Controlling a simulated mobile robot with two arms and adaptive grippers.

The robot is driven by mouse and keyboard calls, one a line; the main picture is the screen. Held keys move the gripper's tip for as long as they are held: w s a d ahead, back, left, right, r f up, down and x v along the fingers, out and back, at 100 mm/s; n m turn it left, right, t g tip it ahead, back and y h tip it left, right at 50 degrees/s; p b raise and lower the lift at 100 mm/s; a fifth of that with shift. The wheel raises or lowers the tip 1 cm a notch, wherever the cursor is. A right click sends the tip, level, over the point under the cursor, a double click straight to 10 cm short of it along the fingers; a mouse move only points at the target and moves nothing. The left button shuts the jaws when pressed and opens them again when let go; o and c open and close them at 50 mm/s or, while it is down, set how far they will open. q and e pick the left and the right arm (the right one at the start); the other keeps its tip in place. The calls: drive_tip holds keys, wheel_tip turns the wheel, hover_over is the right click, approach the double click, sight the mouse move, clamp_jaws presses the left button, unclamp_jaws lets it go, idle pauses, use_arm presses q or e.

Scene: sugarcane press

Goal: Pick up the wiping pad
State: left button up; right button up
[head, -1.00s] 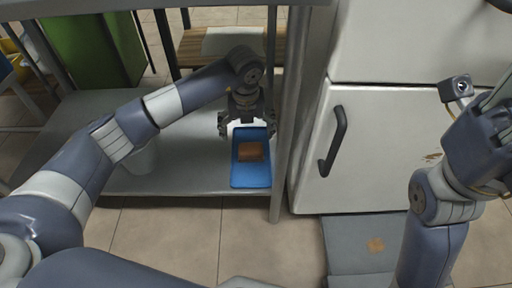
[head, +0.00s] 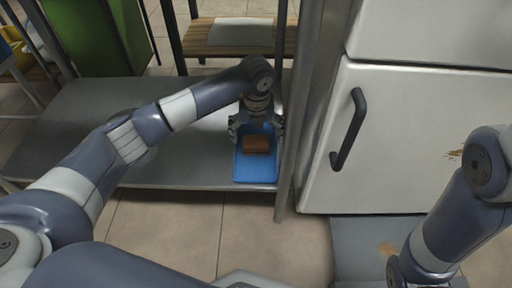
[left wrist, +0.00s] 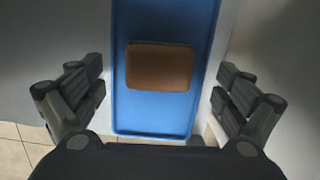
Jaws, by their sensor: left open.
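The wiping pad (head: 257,145) is a brown-orange block lying in a blue tray (head: 256,172) on a grey metal shelf. In the left wrist view the pad (left wrist: 160,68) lies across the tray (left wrist: 152,122), between my finger lines and a little beyond the fingertips. My left gripper (head: 257,128) is open and empty above the tray, its fingers to either side of it; in the left wrist view the open fingers (left wrist: 160,88) frame the tray. My right arm shows at the right of the head view, but its gripper is out of view.
A shelf post (head: 291,150) stands close to the right of the tray. A white cabinet (head: 410,130) with a dark handle (head: 349,130) is right of that post. The grey shelf (head: 190,160) is bare left of the tray. A wooden bench (head: 235,38) is behind.

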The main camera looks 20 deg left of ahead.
sight(256, 140)
use_arm(q)
drive_tip(key=shift+w+a+f+b, duration=0.15)
drive_tip(key=shift+f+b, duration=1)
drive_tip(key=shift+f, duration=0.65)
drive_tip(key=shift+c, duration=0.5)
drive_tip(key=c, duration=1.1)
